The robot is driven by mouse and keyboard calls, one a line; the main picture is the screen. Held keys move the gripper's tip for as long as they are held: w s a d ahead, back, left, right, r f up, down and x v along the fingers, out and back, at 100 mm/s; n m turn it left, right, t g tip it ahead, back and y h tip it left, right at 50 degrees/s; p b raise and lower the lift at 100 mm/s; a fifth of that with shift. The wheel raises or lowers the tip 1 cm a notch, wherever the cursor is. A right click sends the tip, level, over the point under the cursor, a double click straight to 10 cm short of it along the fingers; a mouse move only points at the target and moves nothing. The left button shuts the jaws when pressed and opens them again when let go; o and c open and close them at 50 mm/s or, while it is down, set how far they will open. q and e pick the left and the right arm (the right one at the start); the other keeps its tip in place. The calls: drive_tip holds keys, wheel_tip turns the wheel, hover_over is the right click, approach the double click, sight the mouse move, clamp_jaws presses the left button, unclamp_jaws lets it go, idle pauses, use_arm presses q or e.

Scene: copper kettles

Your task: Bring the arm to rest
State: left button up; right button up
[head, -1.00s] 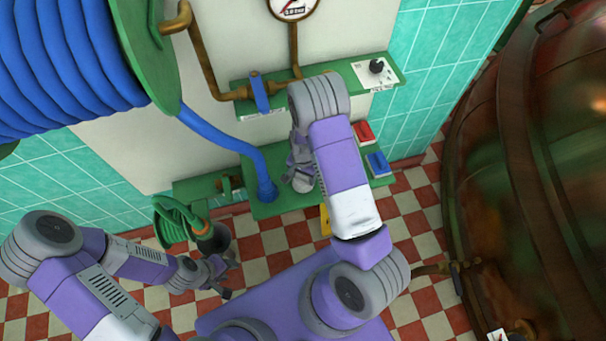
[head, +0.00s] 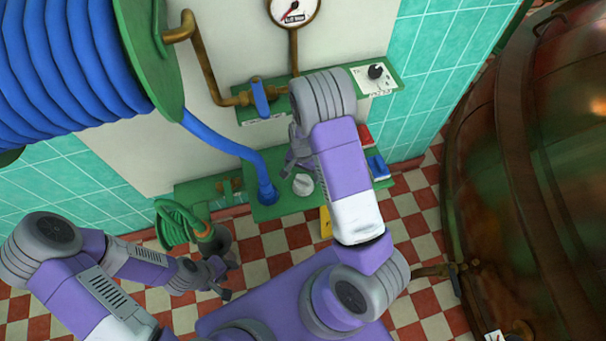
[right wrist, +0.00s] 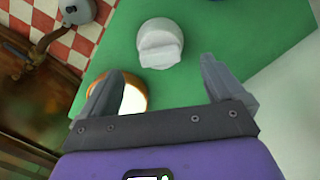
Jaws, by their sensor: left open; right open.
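My right arm reaches over the green bench from the centre of the head view. Its gripper (head: 294,160) is partly hidden by my own wrist. In the right wrist view the right gripper (right wrist: 162,70) is open, its two fingers apart with nothing between them. A white knob (right wrist: 161,44) on the green surface lies just beyond the fingertips, apart from them. The knob (head: 303,185) also shows below the gripper in the head view. My left gripper (head: 222,278) is open and empty over the checkered floor at lower left.
A blue hose (head: 228,143) runs down to the bench beside the right gripper. Red and blue blocks (head: 377,167) sit right of my forearm. A coiled green hose (head: 176,222) is near the left gripper. A large copper kettle (head: 540,190) fills the right side.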

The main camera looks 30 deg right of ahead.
wheel_tip(320, 180, up, 2)
idle(0.5)
drive_tip(key=s+a+f+n+y, duration=0.2)
drive_tip(key=s+a+f+n, duration=0.1)
drive_tip(key=s+a, duration=0.5)
drive_tip(key=s+a+f+n+y, duration=0.2)
drive_tip(key=s+a+f+n, duration=0.1)
drive_tip(key=s+a+n, duration=0.2)
drive_tip(key=s+a, duration=0.2)
drive_tip(key=a, duration=0.1)
drive_tip(key=shift+s+f+t, duration=0.3)
drive_tip(key=shift+s+f, duration=0.05)
drive_tip(key=shift+f, duration=0.05)
